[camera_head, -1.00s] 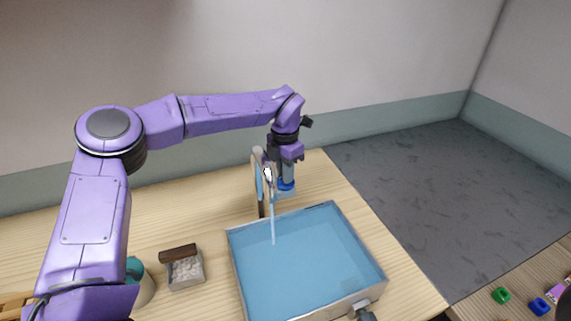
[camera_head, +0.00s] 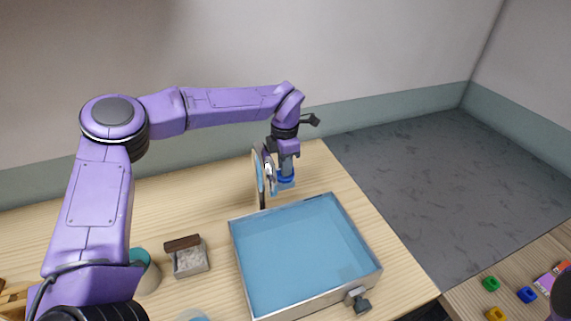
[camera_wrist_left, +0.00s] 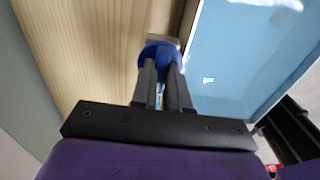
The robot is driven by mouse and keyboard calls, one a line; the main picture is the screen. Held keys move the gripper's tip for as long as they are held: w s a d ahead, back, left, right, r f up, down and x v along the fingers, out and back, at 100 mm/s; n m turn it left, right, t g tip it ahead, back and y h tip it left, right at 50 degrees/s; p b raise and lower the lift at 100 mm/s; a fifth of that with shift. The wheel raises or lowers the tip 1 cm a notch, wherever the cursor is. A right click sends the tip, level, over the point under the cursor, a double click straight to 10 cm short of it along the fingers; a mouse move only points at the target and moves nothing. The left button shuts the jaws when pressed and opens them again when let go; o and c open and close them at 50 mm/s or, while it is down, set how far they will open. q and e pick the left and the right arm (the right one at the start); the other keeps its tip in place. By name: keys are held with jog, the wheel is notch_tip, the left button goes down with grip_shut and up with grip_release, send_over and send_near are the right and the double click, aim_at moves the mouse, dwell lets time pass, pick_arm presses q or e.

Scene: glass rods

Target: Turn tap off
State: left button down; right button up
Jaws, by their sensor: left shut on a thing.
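The tap (camera_head: 270,178) stands at the back edge of a basin (camera_head: 312,303) of blue water. Its blue handle (camera_head: 286,184) is at the right of the spout and also shows in the left wrist view (camera_wrist_left: 150,52). My left gripper (camera_head: 287,173) reaches down from above and is shut on the blue handle, with its fingers partly hiding it. No water stream shows below the spout. My right gripper is not in view.
A small box of pale pebbles (camera_head: 190,262) with a brown edge and a teal-topped cup (camera_head: 147,275) stand left of the basin. A drain valve (camera_head: 358,299) sits at the basin's front right corner. Small coloured pieces (camera_head: 490,284) lie at the lower right.

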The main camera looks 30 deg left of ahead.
pick_arm(q)
jog(key=shift+w+r, duration=0.1)
jog(key=c, duration=1.1)
grip_release()
jog(key=shift+r+b, duration=0.3)
jog(key=shift+r, duration=0.05)
notch_tip(320, 180, up, 10)
jog(key=shift+f+b, duration=0.1)
jog(key=shift+b, duration=0.9)
